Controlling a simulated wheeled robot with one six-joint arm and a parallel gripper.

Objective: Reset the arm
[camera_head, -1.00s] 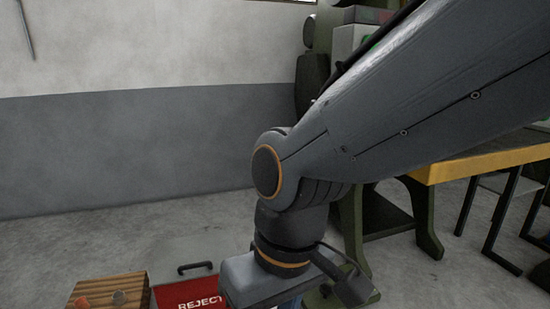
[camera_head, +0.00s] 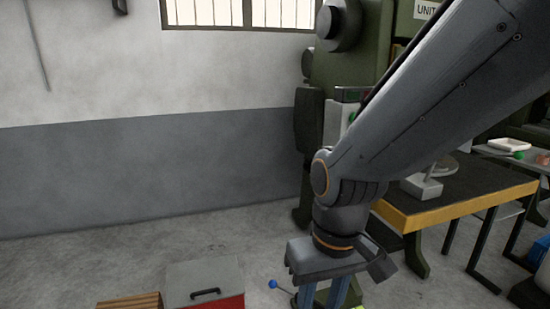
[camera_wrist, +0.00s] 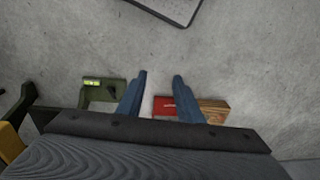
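My gripper (camera_head: 338,292) hangs down at the end of my arm in the head view, its blue fingers cut off by the bottom edge. In the wrist view my gripper (camera_wrist: 161,75) has its two blue fingers apart, with only bare floor between the tips. It holds nothing.
A red bin with a grey handled lid (camera_head: 205,278) and a wooden box (camera_head: 130,301) stand on the floor, lower left. A yellow-edged table (camera_head: 455,207) and a green machine (camera_head: 362,52) stand right. A blue-knobbed lever (camera_head: 272,284) is near my gripper. The left floor is clear.

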